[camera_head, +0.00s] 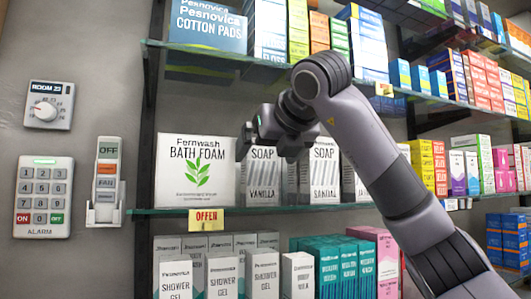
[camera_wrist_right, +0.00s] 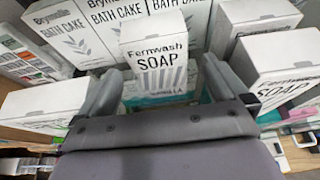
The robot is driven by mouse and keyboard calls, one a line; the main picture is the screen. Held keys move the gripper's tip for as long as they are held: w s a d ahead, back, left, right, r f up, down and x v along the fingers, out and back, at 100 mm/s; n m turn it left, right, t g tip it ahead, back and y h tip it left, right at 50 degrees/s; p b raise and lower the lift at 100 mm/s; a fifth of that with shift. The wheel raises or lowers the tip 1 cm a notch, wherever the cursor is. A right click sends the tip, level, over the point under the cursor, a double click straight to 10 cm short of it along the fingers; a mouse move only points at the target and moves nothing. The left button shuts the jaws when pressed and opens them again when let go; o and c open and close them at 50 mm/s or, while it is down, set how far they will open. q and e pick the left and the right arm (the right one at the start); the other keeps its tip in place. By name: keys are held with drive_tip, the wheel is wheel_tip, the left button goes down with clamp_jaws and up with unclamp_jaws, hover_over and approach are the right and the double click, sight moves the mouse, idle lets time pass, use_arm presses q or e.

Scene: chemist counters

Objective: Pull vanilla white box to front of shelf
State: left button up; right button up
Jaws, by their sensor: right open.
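The vanilla white box (camera_head: 264,180), labelled SOAP VANILLA, stands upright on the middle glass shelf (camera_head: 270,209), just right of the bath foam box. In the right wrist view the white Fernwash SOAP box (camera_wrist_right: 157,50) stands between my fingers, its lower label partly hidden by my gripper. My right gripper (camera_head: 268,148) is open in front of the upper part of the box. In the wrist view the right gripper (camera_wrist_right: 160,88) has one finger on each side of it; I cannot tell whether they touch it. My left gripper is not in view.
The bath foam box (camera_head: 196,172) stands close on the left. Another SOAP box (camera_head: 324,172) stands on the right. Bath cake boxes (camera_wrist_right: 110,28) stand behind in the wrist view. The upper shelf (camera_head: 230,58) is overhead.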

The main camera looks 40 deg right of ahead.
sight(257, 168)
drive_tip(key=shift+s, duration=0.1)
drive_tip(key=shift+p+x, duration=0.95)
drive_tip(key=shift+x, duration=2.7)
drive_tip(key=shift+r, duration=0.1)
drive_tip(key=shift+c, duration=0.3)
drive_tip(key=c, duration=1)
